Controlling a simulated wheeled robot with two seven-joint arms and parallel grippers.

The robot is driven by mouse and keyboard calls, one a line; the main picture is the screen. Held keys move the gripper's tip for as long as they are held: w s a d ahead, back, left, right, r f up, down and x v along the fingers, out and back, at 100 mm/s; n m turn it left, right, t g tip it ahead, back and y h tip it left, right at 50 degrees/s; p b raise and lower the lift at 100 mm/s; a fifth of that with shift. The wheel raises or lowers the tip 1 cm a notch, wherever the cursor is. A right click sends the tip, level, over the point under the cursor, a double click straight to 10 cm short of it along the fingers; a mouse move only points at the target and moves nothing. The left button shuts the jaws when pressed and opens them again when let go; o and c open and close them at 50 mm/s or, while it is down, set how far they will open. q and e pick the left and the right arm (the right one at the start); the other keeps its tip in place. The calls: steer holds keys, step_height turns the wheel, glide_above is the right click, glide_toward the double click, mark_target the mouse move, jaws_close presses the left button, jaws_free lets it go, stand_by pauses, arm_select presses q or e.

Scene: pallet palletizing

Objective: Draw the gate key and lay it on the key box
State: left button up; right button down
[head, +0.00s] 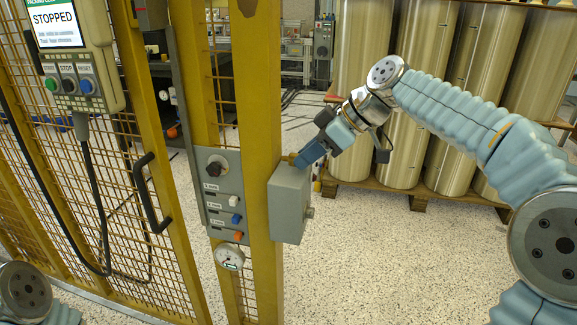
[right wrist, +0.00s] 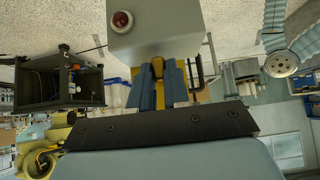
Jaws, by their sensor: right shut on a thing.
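My right gripper (head: 301,159) is just above the top of a grey box (head: 288,206) on the yellow gate post, reaching in from the right. Its blue fingers are shut on a small yellow piece, seemingly the key (right wrist: 157,66). In the head view only a bit of yellow shows at the fingertips. In the right wrist view the key lies against the edge of the grey box (right wrist: 156,32), which has a red button (right wrist: 122,21). I cannot tell whether the key rests on the box or is just above it. My left gripper is out of view.
A control pendant (head: 72,55) reads STOPPED. The yellow mesh gate has a black handle (head: 152,193). Tall drums (head: 405,150) stand behind my right arm.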

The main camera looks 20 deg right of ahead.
steer(key=shift+f+b, duration=0.45)
steer(key=shift+f, duration=0.2)
steer(key=c, duration=1)
jaws_free()
steer(key=p+v, duration=0.2)
steer(key=v, duration=1.1)
steer(key=shift+s+d+r, duration=0.2)
steer(key=shift+d+r, duration=0.05)
steer(key=shift+r, duration=0.05)
